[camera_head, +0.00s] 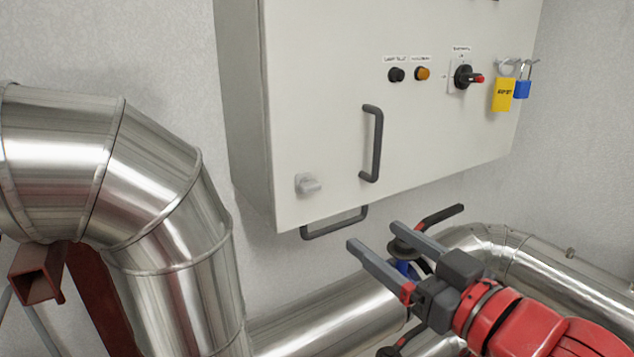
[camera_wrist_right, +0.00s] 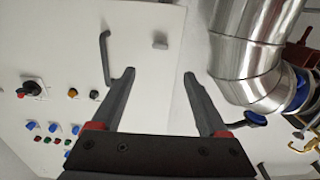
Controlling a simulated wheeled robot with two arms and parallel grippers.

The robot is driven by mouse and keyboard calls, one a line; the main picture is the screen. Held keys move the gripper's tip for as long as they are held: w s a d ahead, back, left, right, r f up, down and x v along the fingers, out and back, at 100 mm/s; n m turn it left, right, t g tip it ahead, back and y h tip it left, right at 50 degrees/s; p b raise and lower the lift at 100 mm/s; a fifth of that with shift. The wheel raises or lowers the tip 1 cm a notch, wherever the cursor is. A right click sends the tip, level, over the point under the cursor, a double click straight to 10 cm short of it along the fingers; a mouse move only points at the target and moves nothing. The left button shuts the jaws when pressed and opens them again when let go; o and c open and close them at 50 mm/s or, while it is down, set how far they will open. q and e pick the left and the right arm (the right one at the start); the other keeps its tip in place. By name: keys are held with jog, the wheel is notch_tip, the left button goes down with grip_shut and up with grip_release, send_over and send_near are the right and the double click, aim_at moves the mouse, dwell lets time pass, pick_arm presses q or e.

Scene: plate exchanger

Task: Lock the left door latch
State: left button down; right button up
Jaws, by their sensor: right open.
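The left door latch (camera_head: 307,184) is a small light grey knob at the lower left of the white cabinet door (camera_head: 320,90). It also shows in the right wrist view (camera_wrist_right: 160,41), beyond the fingertips. My right gripper (camera_head: 375,236) is open and empty. In the head view it is below the cabinet's lower edge, to the right of and lower than the latch, and apart from it. In the right wrist view its two fingers (camera_wrist_right: 158,75) point toward the door, with the latch between their lines. My left gripper is not in view.
A dark door handle (camera_head: 376,145) stands right of the latch; another handle (camera_head: 335,223) is under the cabinet. Buttons, a rotary switch (camera_head: 464,77) and padlocks (camera_head: 503,95) are higher right. A large metal pipe (camera_head: 150,180) stands left. A black lever (camera_head: 440,214) is near my right gripper.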

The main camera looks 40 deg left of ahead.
jog(key=p, duration=0.6)
send_near(313, 190)
jog(key=p+x, duration=0.4)
jog(key=x, duration=0.4)
jog(key=shift+r, duration=0.15)
jog(key=shift+w+a, duration=0.2)
jog(key=shift+a, duration=0.1)
grip_shut()
